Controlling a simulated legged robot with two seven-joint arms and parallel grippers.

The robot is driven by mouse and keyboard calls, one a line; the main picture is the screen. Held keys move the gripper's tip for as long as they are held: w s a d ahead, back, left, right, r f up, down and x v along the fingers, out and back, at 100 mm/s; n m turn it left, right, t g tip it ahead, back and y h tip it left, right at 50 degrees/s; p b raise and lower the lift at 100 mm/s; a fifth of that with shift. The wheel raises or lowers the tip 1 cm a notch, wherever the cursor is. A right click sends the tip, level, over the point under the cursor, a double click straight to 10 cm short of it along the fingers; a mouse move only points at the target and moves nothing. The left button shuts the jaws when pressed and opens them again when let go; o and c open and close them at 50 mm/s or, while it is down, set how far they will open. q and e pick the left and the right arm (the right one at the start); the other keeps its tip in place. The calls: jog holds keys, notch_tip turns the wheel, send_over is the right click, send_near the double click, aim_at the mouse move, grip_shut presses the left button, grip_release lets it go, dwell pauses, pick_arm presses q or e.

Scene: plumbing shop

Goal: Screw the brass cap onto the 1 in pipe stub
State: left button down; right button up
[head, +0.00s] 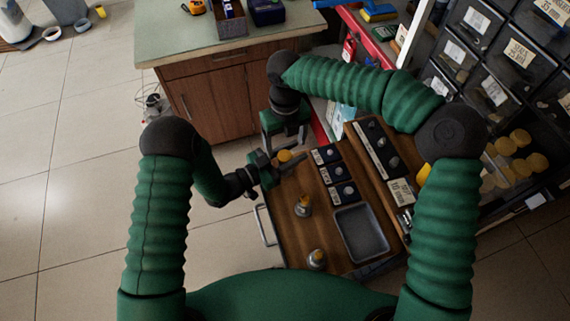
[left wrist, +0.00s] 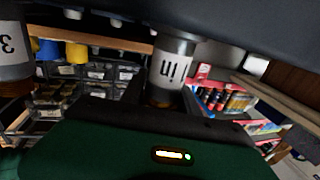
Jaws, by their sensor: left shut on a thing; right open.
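The brass cap (head: 284,156) shows as a small orange-yellow piece between the fingers of my left gripper (head: 276,167), which is shut on it near the back left of the wooden bench top. In the left wrist view, turned upside down, the grey 1 in pipe stub (left wrist: 172,66) stands directly in front of the gripper. The stub's brass-coloured end meets the dark gripper edge, so I cannot tell whether the cap is seated. My right gripper (head: 287,140) is open, pointing down just behind and above the cap.
Two other stubs, the middle one (head: 303,206) and the near one (head: 317,259), stand on the board (head: 283,228). A grey tray (head: 361,233) and small labelled black blocks (head: 335,173) lie to their right. Parts drawers (head: 490,90) stand at right; open floor lies left.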

jog(key=shift+s+a, duration=0.1)
jog(key=shift+a, duration=0.05)
pick_arm(q)
jog(key=c, duration=0.8)
grip_release()
pick_arm(e)
notch_tip(320, 180, up, 12)
jog(key=shift+w, duration=0.2)
pick_arm(q)
jog(key=shift+a, duration=0.1)
jog(key=p+v, duration=0.2)
jog(key=v, duration=1.4)
jog(key=shift+s+a+f+p, duration=0.1)
jog(key=shift+s+a+p, duration=0.15)
jog(key=shift+a+p, duration=0.15)
pick_arm(e)
notch_tip(320, 180, up, 3)
jog(key=shift+f, duration=0.2)
pick_arm(q)
jog(key=shift+d, duration=0.1)
